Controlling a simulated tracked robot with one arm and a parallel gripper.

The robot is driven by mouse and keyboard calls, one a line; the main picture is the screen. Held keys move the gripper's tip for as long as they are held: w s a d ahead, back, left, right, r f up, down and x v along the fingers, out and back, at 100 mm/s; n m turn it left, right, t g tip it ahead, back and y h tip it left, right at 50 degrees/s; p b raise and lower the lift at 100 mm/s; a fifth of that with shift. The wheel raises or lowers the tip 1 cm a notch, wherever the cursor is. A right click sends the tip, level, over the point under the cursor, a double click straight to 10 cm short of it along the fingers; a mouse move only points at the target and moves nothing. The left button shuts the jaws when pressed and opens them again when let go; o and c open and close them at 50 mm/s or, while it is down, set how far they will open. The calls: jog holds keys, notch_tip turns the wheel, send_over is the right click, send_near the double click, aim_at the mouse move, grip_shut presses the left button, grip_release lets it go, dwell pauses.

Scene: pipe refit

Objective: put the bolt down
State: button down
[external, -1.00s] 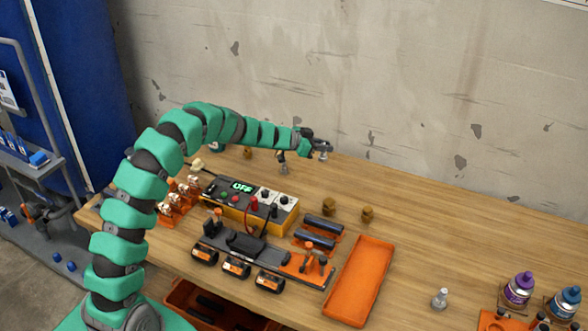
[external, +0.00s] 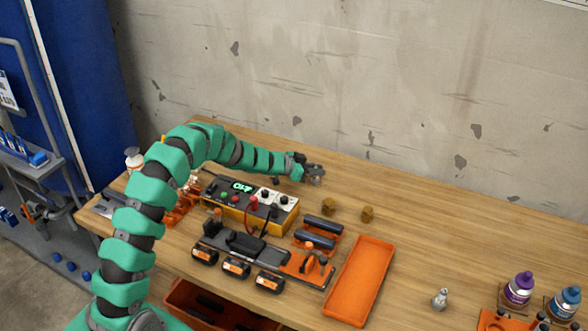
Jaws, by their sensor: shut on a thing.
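My gripper (external: 314,173) is above the back of the wooden table, to the right of the power unit. It is shut on the bolt (external: 317,181), a small grey metal piece at the fingertips. The fingers partly hide the bolt, and I cannot tell whether it touches the table. A similar silver piece (external: 440,299) stands on the table at the right front, well away from my gripper.
Two brass fittings (external: 328,206) (external: 367,214) stand in front of the gripper. The yellow power unit (external: 250,206), black rollers (external: 317,238) and an empty orange tray (external: 358,281) lie nearer the front. Bottles (external: 519,289) stand at right. The back right tabletop is clear.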

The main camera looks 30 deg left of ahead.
jog(key=shift+f, duration=0.1)
jog(key=c, duration=1.4)
grip_release()
jog(key=shift+o, duration=0.2)
jog(key=shift+s+a+r, duration=0.2)
jog(key=shift+a+r, duration=0.1)
jog(key=p+v, duration=0.1)
jog(key=v, duration=0.6)
jog(key=shift+f, duration=0.15)
